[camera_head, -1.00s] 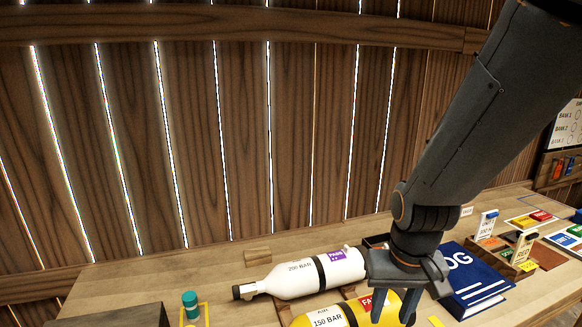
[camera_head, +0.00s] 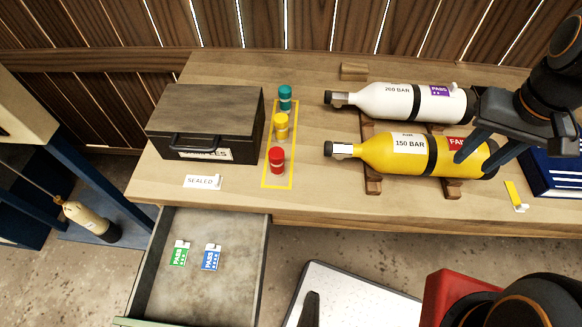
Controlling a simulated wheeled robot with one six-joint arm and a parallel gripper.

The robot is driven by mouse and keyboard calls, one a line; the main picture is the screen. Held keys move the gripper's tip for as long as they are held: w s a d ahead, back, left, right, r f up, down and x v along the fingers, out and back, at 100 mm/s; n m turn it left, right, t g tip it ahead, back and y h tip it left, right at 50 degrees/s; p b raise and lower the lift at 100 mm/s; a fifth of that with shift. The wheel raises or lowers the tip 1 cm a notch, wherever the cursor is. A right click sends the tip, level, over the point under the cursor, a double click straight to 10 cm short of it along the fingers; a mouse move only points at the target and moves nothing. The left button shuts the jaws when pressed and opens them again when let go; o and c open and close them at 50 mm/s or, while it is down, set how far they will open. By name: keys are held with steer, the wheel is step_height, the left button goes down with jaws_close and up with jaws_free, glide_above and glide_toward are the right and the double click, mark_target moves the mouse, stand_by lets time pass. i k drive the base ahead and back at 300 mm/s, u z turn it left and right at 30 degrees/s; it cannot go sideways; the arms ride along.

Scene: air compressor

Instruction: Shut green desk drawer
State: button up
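The desk drawer (camera_head: 205,283) is pulled out below the desk's front left part. Its inside is grey, and a strip of its green front (camera_head: 140,322) shows at the bottom edge of the picture. A green tag (camera_head: 180,254) and a blue tag (camera_head: 211,257) lie inside it. My gripper (camera_head: 474,160) is at the right, over the yellow cylinder and well away from the drawer. Its two fingers are spread apart, with nothing clearly held between them. The drawer's handle is not visible.
On the desk (camera_head: 310,205) are a dark box (camera_head: 205,118), three coloured caps in a yellow outline, a white cylinder (camera_head: 400,100) and a yellow cylinder (camera_head: 385,155) on wooden rests. A SEALED card (camera_head: 202,182) lies above the drawer. Floor shows right of the drawer.

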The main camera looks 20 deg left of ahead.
mark_target(162, 296)
steer(key=z, duration=0.25)
steer(key=k, duration=0.3)
steer(key=u, duration=2.75)
steer(key=k, duration=0.65)
steer(key=u, duration=0.5)
steer(key=i, duration=0.45)
